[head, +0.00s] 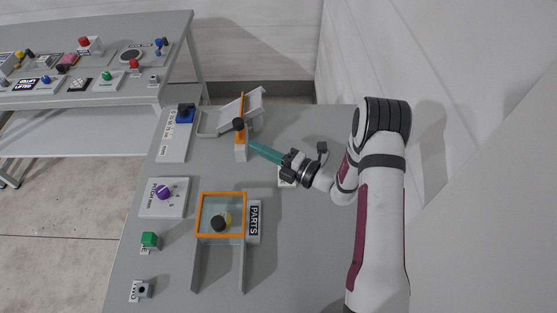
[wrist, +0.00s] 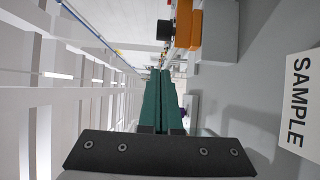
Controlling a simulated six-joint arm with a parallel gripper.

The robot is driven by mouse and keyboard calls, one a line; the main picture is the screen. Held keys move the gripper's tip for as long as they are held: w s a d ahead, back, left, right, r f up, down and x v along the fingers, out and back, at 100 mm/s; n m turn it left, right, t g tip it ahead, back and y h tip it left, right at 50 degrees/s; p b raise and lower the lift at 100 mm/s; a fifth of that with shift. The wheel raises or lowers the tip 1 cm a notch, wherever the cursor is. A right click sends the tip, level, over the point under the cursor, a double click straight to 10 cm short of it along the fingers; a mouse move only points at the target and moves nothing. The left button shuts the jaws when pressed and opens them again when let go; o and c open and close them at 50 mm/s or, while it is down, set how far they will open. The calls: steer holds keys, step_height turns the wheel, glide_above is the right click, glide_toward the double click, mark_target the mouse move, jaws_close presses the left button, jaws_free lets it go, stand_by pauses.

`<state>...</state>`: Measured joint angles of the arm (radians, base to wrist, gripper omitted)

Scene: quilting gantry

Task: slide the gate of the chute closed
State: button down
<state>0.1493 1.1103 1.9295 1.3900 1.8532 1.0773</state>
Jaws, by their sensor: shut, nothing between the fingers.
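The chute (head: 215,122) is a pale grey sloped trough at the back of the table in the head view. A thin upright orange strip (head: 243,103) shows at it. In front, an orange block with a black knob (head: 238,124) sits on a grey base (head: 241,156). I cannot tell how far the gate is open. My gripper (head: 250,144) has teal fingers, shut and empty, pointing left close beside the orange block. In the wrist view, my fingertips (wrist: 160,72) are below the orange block (wrist: 188,30) and black knob (wrist: 164,30), with a visible gap in the picture.
A SAMPLE card (wrist: 300,98) lies beside my gripper. Nearer stands an orange-framed bin (head: 197,216) with a PARTS label (head: 254,220). The table's right side is mostly clear.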

steer(key=v, duration=0.7)
steer(key=shift+s+d, duration=0.1)
steer(key=shift+s, duration=0.05)
steer(key=s+a+r+n+g, duration=0.6)
steer(key=s+r+n+g, duration=0.3)
steer(key=n, duration=0.4)
steer(key=s+r+n+g+h, duration=0.4)
steer(key=s+n+h, duration=0.1)
steer(key=s+n, duration=0.7)
steer(key=s+d+n+t+h, duration=0.3)
steer(key=s+d+n+h, duration=0.4)
steer(key=d+n, duration=0.3)
steer(key=shift+s+d+f+n+h, duration=0.15)
steer(key=shift+s+d+n+h, duration=0.2)
steer(key=shift+n+h, duration=0.5)
steer(key=shift+a, duration=0.1)
